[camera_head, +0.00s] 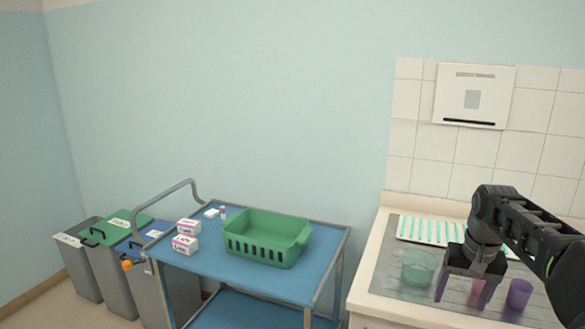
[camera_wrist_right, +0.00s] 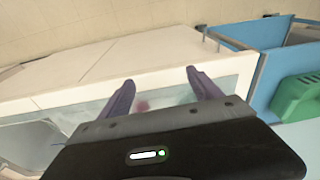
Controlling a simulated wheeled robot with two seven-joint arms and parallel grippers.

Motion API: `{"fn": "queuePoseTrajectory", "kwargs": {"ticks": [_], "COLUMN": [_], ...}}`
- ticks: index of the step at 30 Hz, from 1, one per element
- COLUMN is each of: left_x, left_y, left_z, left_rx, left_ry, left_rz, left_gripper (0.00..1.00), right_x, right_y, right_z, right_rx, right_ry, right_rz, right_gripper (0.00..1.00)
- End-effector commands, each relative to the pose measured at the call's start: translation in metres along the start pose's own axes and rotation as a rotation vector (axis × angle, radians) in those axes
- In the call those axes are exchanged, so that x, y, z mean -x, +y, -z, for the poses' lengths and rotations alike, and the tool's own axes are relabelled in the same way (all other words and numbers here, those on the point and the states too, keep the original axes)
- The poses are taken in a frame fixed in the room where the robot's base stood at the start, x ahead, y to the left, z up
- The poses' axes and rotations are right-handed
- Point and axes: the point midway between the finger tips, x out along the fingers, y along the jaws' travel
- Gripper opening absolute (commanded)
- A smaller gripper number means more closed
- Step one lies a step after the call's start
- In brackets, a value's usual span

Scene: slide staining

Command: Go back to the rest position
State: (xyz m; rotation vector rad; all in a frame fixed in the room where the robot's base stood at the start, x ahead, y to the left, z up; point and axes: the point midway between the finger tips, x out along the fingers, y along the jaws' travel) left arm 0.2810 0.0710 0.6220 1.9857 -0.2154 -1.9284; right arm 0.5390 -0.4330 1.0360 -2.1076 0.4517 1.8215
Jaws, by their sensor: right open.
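My right gripper (camera_head: 463,290) comes in from the right and hangs over the metal sink top (camera_head: 388,262), fingers pointing down. It is open, with nothing seen between its purple fingers. In the right wrist view the two fingers (camera_wrist_right: 155,88) are spread apart, with a blurred pink spot between them farther off. A pink cup (camera_head: 478,288) is partly hidden behind the gripper, and a purple cup (camera_head: 519,293) stands just right of it. A clear greenish bowl (camera_head: 418,267) stands left of the gripper. My left gripper is not in view.
A slide rack with green and white stripes (camera_head: 425,229) lies at the back of the counter. A blue trolley (camera_head: 215,262) on the left carries a green basket (camera_head: 265,239) and small white boxes (camera_head: 185,244). Bins (camera_head: 105,262) stand farther left. A dispenser (camera_head: 473,95) hangs on the tiles.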

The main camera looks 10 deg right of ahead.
Motion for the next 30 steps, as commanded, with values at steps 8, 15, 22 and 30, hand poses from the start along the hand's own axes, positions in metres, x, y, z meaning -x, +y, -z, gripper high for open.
{"fn": "queuePoseTrajectory", "kwargs": {"ticks": [8,15,22,30], "left_x": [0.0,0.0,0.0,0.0], "left_y": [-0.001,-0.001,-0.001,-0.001], "left_z": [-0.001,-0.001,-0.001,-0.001], "left_rx": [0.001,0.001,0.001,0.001], "left_ry": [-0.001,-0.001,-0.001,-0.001], "left_rz": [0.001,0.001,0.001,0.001], "left_gripper": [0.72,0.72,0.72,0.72], "right_x": [-0.068,-0.167,-0.289,-0.362], "right_y": [-0.042,-0.102,-0.174,-0.207], "right_z": [-0.009,-0.049,-0.163,-0.348], "right_rx": [0.077,0.169,0.249,0.272], "right_ry": [-0.019,-0.054,-0.112,-0.182], "right_rz": [0.048,0.13,0.252,0.345], "right_gripper": [0.74,0.74,0.74,0.74]}}
